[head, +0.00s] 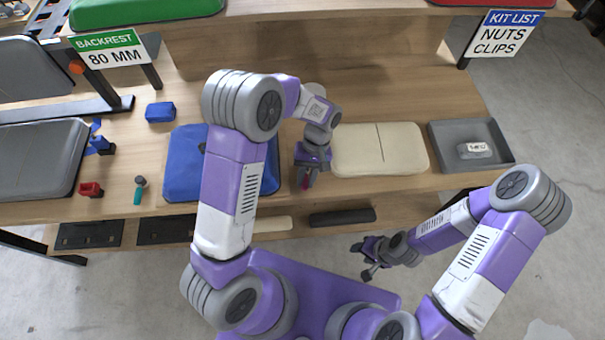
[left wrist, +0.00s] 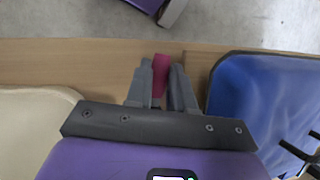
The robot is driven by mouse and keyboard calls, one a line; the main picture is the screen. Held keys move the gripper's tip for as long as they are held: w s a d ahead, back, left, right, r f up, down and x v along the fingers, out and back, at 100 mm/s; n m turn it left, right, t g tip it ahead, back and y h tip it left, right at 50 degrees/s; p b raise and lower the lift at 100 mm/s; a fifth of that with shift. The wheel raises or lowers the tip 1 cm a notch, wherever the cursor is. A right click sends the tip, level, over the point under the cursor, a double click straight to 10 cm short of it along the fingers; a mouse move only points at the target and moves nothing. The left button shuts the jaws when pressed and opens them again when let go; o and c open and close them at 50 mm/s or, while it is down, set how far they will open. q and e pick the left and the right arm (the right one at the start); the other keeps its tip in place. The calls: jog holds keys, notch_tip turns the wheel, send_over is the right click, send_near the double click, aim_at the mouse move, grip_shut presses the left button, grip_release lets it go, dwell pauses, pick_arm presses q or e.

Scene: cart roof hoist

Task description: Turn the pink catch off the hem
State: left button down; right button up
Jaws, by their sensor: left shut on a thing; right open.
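The pink catch (head: 305,183) is a small dark-pink piece near the front edge of the bench, between a blue pad and a cream pad. My left gripper (head: 307,176) points down over it and is shut on it. In the left wrist view the pink catch (left wrist: 160,72) sticks out between the two grey fingertips of my left gripper (left wrist: 161,82). The fingers hide part of it. I cannot make out a hem. My right gripper (head: 371,263) is open and empty, low in front of the bench, apart from everything.
The blue pad (head: 184,170) lies left of my left gripper, the cream pad (head: 385,150) right. A grey tray (head: 445,140) holds a small labelled block. A red piece (head: 91,189), a teal-handled tool (head: 138,195) and a blue block (head: 160,112) lie left. Bare wood lies behind the pads.

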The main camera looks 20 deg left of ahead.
pick_arm(q)
jog(key=shift+w+d+n+h, duration=0.15)
jog(key=shift+d+n+h, duration=0.2)
jog(key=shift+n, duration=0.35)
jog(key=shift+p, duration=0.3)
jog(key=c, duration=1)
grip_release()
jog(key=shift+o, duration=0.2)
jog(key=p+v, duration=0.1)
jog(key=v, duration=0.6)
jog(key=shift+r, duration=0.3)
jog(key=shift+w+a, duration=0.1)
